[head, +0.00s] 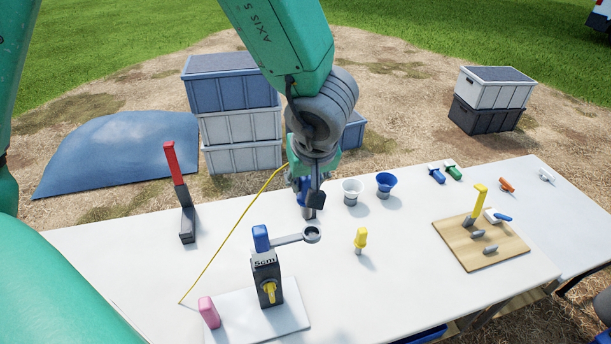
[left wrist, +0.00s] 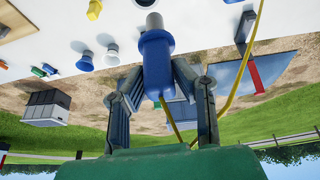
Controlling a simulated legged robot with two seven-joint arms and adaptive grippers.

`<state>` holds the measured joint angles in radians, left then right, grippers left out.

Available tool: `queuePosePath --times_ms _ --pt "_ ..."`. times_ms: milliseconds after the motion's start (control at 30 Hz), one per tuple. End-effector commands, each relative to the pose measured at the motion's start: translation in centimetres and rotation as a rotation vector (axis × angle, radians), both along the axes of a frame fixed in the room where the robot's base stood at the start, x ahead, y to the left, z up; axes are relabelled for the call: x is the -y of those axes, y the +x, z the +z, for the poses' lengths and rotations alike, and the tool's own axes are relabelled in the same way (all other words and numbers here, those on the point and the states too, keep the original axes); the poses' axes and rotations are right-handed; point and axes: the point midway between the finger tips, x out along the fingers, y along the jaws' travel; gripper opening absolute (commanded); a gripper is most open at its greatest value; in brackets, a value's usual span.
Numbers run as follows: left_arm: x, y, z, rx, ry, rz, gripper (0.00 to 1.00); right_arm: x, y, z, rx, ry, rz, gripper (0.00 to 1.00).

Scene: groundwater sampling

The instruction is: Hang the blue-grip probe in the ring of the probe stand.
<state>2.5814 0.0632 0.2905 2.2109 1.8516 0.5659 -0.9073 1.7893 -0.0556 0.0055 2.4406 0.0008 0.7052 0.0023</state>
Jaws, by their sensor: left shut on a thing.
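My left gripper (head: 310,195) is shut on the blue-grip probe (left wrist: 157,58), above the white table. In the left wrist view the jaws (left wrist: 165,95) flank the blue grip, and its grey tip points away from the gripper. In the head view my gripper mostly hides the probe. The probe stand (head: 265,277) is a dark "5cm" block with a blue top and yellow knob. Its side arm ends in a ring (head: 312,240), which looks empty. The gripper appears beyond the ring and apart from it. My right gripper is not in view.
A yellow cable (head: 232,235) runs from the probe to the table. A red-handled tool (head: 176,178) stands left; white (head: 352,188) and blue (head: 386,182) cups stand right of the gripper. A yellow-topped piece (head: 360,238) stands right of the ring. A wooden board (head: 482,250) lies further right.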

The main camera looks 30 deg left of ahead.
Motion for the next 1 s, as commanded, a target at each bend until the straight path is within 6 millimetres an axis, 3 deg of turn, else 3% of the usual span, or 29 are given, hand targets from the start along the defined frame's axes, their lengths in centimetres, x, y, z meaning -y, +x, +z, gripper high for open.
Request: queuePosePath --times_ms 167,600,1000 --pt "0.5 0.1 -1.2 -0.001 0.005 -0.003 0.00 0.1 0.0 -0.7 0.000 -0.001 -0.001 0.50" --pt "-0.7 0.0 -4.1 -0.002 -0.006 -0.001 0.00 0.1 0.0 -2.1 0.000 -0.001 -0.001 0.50" --pt "0.3 0.1 -6.3 -0.001 0.002 -0.002 0.00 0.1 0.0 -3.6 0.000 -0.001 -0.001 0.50"
